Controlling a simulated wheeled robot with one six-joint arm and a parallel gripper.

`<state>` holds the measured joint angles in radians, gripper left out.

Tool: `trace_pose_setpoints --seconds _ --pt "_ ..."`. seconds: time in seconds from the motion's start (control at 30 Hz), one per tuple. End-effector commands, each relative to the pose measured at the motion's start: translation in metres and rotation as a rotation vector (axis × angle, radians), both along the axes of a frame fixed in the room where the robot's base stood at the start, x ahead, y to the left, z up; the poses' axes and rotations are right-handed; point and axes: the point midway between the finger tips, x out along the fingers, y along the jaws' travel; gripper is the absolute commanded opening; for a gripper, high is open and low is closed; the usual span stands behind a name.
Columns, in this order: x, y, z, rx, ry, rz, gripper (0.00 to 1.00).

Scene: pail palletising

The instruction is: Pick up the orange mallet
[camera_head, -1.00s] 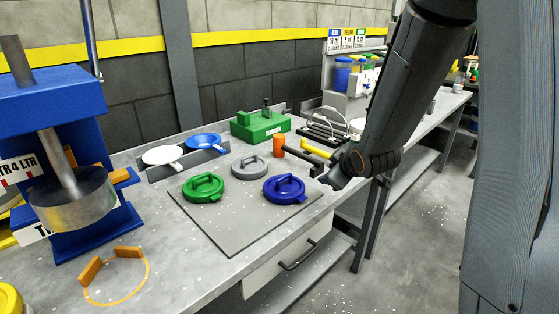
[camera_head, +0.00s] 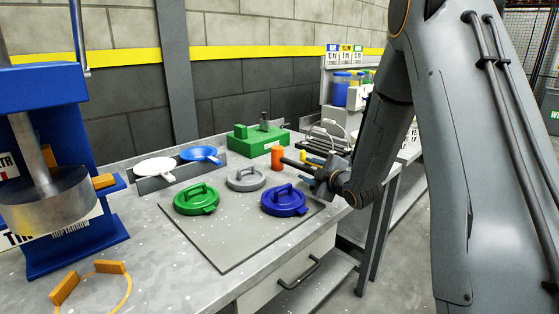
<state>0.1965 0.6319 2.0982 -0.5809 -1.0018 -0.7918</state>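The orange mallet (camera_head: 277,158) is on the grey bench, right of the grey lid and in front of the green block. Its orange head shows clearly as a short upright cylinder. Dark bars run right from beside the head toward my gripper (camera_head: 303,168); I cannot separate handle from fingers there. My gripper is low over the bench, just right of the mallet's head, reaching in from the right. Whether it is open or touches the handle is not clear at this size.
A green lid (camera_head: 197,199), a grey lid (camera_head: 246,179) and a blue lid (camera_head: 284,200) lie on a flat grey plate (camera_head: 230,235). A green block (camera_head: 257,138) stands behind. Yellow-handled items (camera_head: 318,160) lie behind my gripper. A blue press (camera_head: 70,150) stands left.

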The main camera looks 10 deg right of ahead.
Motion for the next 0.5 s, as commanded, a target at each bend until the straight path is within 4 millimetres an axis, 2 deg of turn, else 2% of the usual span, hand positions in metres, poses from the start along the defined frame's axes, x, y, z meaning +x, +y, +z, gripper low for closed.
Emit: trace_pose_setpoints --seconds 0.17,0.4,0.5 --pt "0.013 0.006 -0.004 0.0 0.001 0.002 0.4" --pt "0.043 0.015 -0.011 0.001 0.001 0.0 0.4" --pt "0.049 0.017 -0.012 0.001 0.0 0.001 0.4"
